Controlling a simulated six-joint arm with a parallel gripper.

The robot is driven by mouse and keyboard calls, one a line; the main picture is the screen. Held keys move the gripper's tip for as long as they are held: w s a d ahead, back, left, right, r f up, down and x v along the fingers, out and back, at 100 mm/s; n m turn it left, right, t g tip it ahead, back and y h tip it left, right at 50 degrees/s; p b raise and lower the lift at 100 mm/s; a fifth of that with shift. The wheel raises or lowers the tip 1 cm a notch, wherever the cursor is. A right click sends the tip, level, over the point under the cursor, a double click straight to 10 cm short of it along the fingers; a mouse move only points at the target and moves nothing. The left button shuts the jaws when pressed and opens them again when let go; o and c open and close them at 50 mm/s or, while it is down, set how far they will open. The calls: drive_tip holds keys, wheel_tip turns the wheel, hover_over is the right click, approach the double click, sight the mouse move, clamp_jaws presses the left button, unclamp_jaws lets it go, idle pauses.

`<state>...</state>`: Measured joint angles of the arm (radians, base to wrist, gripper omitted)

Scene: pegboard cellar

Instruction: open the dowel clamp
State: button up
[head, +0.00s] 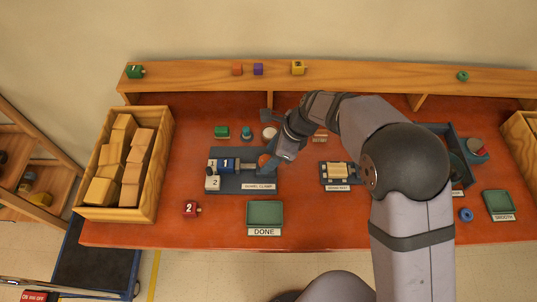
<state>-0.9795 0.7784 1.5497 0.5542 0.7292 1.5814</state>
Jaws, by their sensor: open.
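The dowel clamp (240,184) is a dark grey base plate labelled "DOWEL CLAMP", left of centre on the red-brown bench. A blue piece marked "1" (227,165) lies between its light grey blocks. An orange round knob (264,161) shows at the clamp's right end, partly covered by my gripper. My gripper (271,138) is open, its fingers spread, above and beside the knob. One finger overlaps the knob in the picture; I cannot tell whether they touch.
A green "DONE" tray (265,212) sits in front of the clamp, with a red piece marked "2" (190,208) to its left. A wooden crate of blocks (152,190) stands at left. A second fixture (325,178) lies right. Small items sit behind the clamp.

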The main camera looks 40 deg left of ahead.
drive_tip(key=shift+x, duration=0.85)
drive_tip(key=c, duration=1)
drive_tip(key=shift+c, duration=0.2)
drive_tip(key=shift+n, duration=0.5)
drive_tip(key=n+h, duration=0.1)
drive_tip(key=n, duration=0.1)
drive_tip(key=n+g, duration=0.1)
drive_tip(key=n, duration=0.2)
drive_tip(key=shift+w+a+n+g+h, duration=0.2)
drive_tip(key=shift+n+g+h, duration=0.1)
drive_tip(key=shift+h, duration=0.1)
drive_tip(key=n, duration=0.2)
drive_tip(key=n+h+b, duration=0.1)
drive_tip(key=n, duration=0.1)
drive_tip(key=shift+a+h, duration=0.15)
drive_tip(key=shift+h, duration=0.15)
drive_tip(key=shift+n+g+h, duration=0.3)
drive_tip(key=shift+n+h, duration=0.2)
drive_tip(key=shift+n, duration=1.1)
